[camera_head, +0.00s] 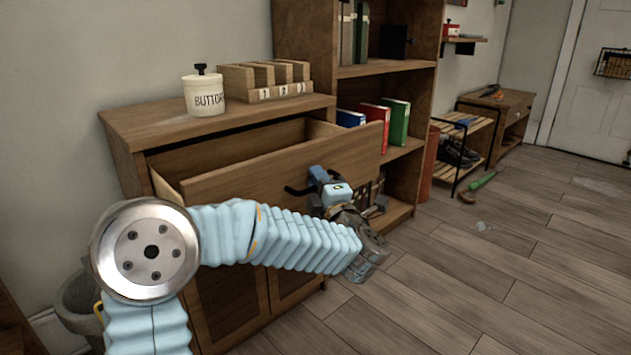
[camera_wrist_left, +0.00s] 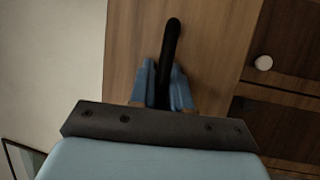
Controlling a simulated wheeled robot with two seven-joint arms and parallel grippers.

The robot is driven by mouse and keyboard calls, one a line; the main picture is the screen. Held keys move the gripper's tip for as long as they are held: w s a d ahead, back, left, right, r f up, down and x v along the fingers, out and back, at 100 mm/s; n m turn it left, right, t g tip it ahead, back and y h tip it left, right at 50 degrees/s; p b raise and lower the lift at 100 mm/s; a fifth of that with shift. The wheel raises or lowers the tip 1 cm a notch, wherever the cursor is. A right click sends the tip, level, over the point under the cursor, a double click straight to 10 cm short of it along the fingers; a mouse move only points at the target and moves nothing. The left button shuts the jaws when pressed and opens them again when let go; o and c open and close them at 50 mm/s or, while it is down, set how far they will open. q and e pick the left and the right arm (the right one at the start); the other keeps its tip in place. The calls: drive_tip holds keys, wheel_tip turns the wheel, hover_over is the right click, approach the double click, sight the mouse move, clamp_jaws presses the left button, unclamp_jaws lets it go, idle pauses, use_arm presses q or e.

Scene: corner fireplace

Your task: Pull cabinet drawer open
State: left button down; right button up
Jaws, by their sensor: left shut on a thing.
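The wooden cabinet (camera_head: 122,142) stands against the wall. Its top drawer (camera_head: 270,168) is pulled well out, and the part of its inside that shows looks empty. The drawer has a dark bar handle (camera_head: 298,190) on its front; the handle also shows in the left wrist view (camera_wrist_left: 171,48). My left gripper (camera_head: 322,180) is at the drawer front, shut on the handle. In the left wrist view its blue fingers (camera_wrist_left: 164,88) sit on both sides of the handle. My right gripper is in neither view.
A lidded white jar (camera_head: 205,98) and a wooden divided box (camera_head: 265,82) stand on the cabinet top. A tall bookshelf (camera_head: 425,90) with books is right behind the cabinet. A bin (camera_head: 80,300) stands at lower left. The floor (camera_head: 500,270) at right is mostly clear.

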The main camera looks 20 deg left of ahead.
use_arm(q)
drive_tip(key=c, duration=1.2)
unclamp_jaws()
drive_tip(key=shift+o, duration=0.2)
drive_tip(key=v, duration=1.4)
drive_tip(key=shift+w+f, duration=0.1)
